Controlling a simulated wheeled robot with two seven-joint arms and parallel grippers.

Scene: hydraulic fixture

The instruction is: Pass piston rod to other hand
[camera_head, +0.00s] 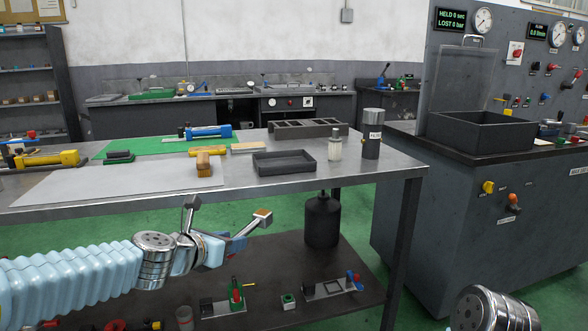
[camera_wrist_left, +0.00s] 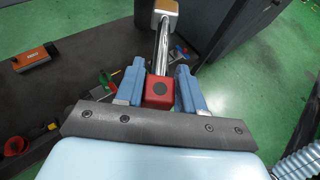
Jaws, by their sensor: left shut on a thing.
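My left gripper (camera_head: 232,243) is in front of the table, below the tabletop level, and its blue fingers are shut on the piston rod. The rod (camera_head: 243,227) is a silver shaft with a grey end block that has a tan face, pointing up and to the right. In the left wrist view my gripper (camera_wrist_left: 160,92) has its fingers on either side of a red block with a dark round spot. The shiny shaft (camera_wrist_left: 163,48) runs away from there to the tan-faced end block. My right gripper is out of view; only part of my right arm shows at the bottom right.
The steel table (camera_head: 372,172) holds a black tray (camera_head: 285,163), a small bottle (camera_head: 335,146), a dark canister (camera_head: 371,135) and a blue cylinder (camera_head: 208,132). A lower shelf (camera_head: 345,300) carries small fixtures and a dark container (camera_head: 322,221). A console (camera_head: 470,215) stands at right.

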